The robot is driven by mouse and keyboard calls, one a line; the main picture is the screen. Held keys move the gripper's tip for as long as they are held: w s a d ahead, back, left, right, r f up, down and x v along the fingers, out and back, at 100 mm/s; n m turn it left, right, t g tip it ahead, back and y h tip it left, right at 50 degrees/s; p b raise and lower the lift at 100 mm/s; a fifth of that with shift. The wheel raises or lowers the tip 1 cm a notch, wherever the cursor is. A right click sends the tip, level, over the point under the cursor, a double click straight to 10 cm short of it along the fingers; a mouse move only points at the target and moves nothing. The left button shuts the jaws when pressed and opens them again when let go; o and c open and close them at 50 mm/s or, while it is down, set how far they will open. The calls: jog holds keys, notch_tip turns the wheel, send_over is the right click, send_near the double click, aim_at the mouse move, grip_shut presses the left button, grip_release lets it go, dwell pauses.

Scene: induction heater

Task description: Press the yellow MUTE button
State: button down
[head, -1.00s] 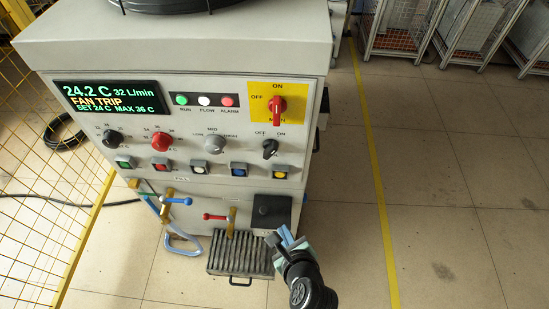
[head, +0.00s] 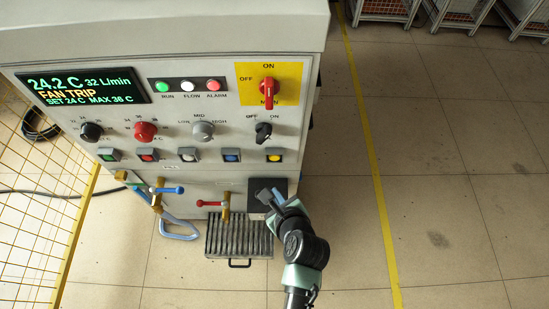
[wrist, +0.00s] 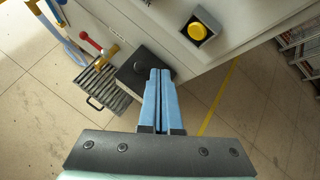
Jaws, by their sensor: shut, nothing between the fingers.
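The yellow button (head: 274,157) sits in a square dark bezel at the right end of the button row on the machine's front panel. It shows large at the upper right of the wrist view (wrist: 197,31), with no label readable there. My gripper (head: 270,194) has its blue fingers closed together, with nothing between them. It is below the yellow button in the head view, in front of the black box on the lower panel. In the wrist view the fingertips (wrist: 160,72) point toward the panel, below and left of the button, apart from it.
The blue button (head: 231,155) is left of the yellow one, and a black rotary switch (head: 263,131) is above it. The black box (head: 259,186), red-handled valve (head: 212,203) and slatted drip tray (head: 238,238) are low on the front. Floor to the right is clear.

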aim_at(275, 156)
jog(key=w+b, duration=0.2)
jog(key=w, duration=0.4)
jog(key=shift+w, duration=0.35)
dwell(1.7)
jog(key=shift+w, duration=0.4)
jog(key=shift+w, duration=0.5)
dwell(0.8)
jog(key=shift+s+p, duration=0.1)
jog(key=shift+p, duration=0.3)
jog(key=shift+s+a+r+p, duration=0.1)
jog(key=shift+s+p, duration=0.3)
jog(key=shift+p, duration=0.05)
jog(key=shift+s, duration=0.4)
